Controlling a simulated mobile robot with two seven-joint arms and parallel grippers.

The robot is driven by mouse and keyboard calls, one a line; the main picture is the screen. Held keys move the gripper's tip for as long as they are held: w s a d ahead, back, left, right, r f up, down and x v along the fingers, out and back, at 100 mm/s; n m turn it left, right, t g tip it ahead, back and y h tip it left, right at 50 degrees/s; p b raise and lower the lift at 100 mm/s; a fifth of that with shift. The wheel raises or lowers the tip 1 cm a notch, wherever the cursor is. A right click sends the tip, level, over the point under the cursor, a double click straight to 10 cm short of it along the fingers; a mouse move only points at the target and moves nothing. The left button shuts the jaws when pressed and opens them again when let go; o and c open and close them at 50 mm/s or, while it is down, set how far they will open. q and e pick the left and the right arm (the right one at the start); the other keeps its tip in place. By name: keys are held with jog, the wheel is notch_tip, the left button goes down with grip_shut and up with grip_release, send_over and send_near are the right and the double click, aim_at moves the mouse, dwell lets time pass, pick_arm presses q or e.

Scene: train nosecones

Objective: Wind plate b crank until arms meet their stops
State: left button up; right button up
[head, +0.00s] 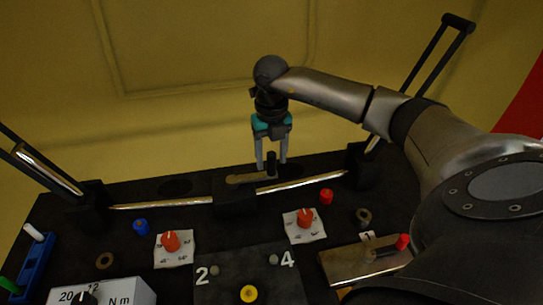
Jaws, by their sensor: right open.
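A crank with a brass-coloured lever (243,179) and an upright black knob (271,158) sits on a dark block at the middle of the bench's far edge. My right gripper (271,165) points down over it, open, with one finger on each side of the knob; I cannot tell whether they touch it. Shiny shafts run from the block to both sides. A black arm (437,54) slants up at the right and another (48,174) at the left. No letter b or stops can be made out. My left gripper is out of view.
Red dials on white cards stand at the left (171,241) and right (305,218). A blue cap (140,227), a red cap (326,196), a numbered dark panel (240,292) and a torque box (125,292) are nearer. My right arm covers the right side.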

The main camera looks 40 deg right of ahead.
jog(key=shift+c, duration=0.4)
grip_shut()
dwell(0.9)
